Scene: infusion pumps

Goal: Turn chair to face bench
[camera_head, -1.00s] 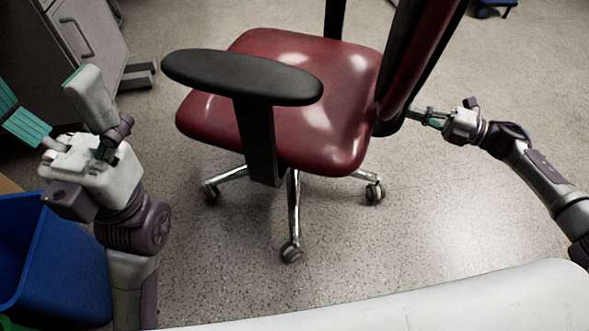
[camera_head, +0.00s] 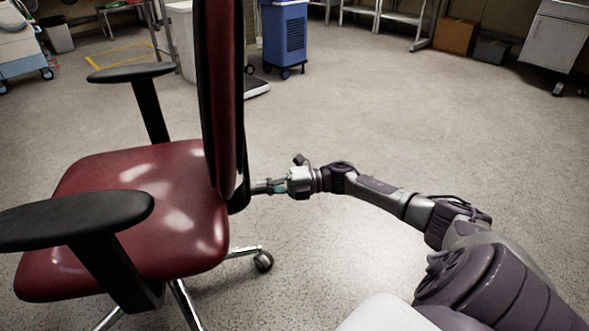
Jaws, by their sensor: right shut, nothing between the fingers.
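The red office chair (camera_head: 140,210) stands at the left, with black armrests and a wheeled metal base. Its seat points to the left in the picture and its tall backrest (camera_head: 222,90) is on the right side, seen nearly edge-on. My right gripper (camera_head: 264,187) is shut and empty at the low rear of the backrest. Its tips end at the backrest's edge; I cannot tell if they touch. My left gripper is out of view. I cannot pick out the bench for sure.
A blue wheeled unit (camera_head: 284,35) stands behind the chair. Metal-legged tables (camera_head: 385,14), a cardboard box (camera_head: 456,36) and a grey cabinet (camera_head: 556,36) line the far wall. The floor (camera_head: 400,115) right of the chair is clear.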

